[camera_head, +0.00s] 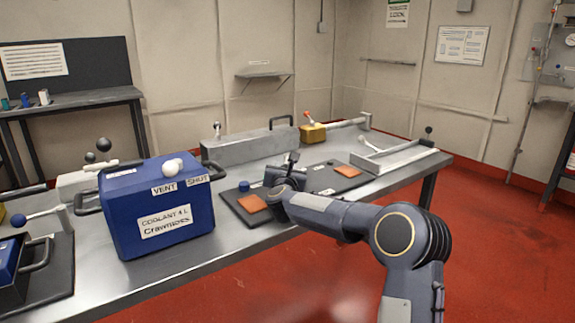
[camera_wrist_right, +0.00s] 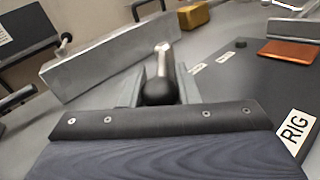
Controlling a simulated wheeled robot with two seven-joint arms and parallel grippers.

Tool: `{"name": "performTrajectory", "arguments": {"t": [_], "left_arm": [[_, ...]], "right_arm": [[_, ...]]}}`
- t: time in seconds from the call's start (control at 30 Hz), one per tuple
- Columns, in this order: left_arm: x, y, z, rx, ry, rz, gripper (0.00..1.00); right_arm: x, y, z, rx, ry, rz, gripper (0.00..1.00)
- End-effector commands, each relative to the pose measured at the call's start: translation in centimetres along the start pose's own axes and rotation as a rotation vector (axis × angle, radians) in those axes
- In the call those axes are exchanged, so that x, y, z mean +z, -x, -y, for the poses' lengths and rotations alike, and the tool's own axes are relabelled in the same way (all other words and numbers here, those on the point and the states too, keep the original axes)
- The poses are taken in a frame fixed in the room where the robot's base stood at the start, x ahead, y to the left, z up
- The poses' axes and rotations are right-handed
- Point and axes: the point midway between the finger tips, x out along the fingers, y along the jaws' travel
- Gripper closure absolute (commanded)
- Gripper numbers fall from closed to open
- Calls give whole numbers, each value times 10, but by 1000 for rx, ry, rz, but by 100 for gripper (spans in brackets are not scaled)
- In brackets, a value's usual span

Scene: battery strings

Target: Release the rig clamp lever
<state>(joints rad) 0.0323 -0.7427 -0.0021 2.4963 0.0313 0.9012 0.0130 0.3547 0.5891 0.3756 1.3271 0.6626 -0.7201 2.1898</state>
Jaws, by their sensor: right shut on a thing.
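My right gripper (camera_head: 291,172) reaches over the dark mat on the bench, its arm coming in from the lower right. In the right wrist view its two grey fingers (camera_wrist_right: 160,88) close around the black-knobbed end of the lever (camera_wrist_right: 159,92). The lever's pale shaft runs away from the knob. A white RIG label (camera_wrist_right: 294,130) is on the dark mat at the right of that view. The lever's base is mostly hidden by the gripper. My left gripper is not in view.
A blue coolant box (camera_head: 160,240) stands left of the gripper on the steel bench (camera_head: 245,254). Orange pads (camera_head: 252,203) lie on the dark mat (camera_head: 312,188). A long grey block (camera_head: 245,150) and a yellow block (camera_head: 312,133) stand behind. Red floor is clear at the right.

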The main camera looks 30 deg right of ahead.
Motion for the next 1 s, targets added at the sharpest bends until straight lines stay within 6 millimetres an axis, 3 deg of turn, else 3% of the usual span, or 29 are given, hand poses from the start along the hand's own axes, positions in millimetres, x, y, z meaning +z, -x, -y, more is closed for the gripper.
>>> {"name": "performTrajectory", "arguments": {"t": [0.23,0.5,1.0], "left_arm": [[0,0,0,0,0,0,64],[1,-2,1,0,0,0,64],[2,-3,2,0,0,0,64]], "right_arm": [[-5,-2,-17,-182,-2,35,100],[-5,-4,-22,-333,-1,65,100],[-4,-5,-22,-404,0,81,100]]}}
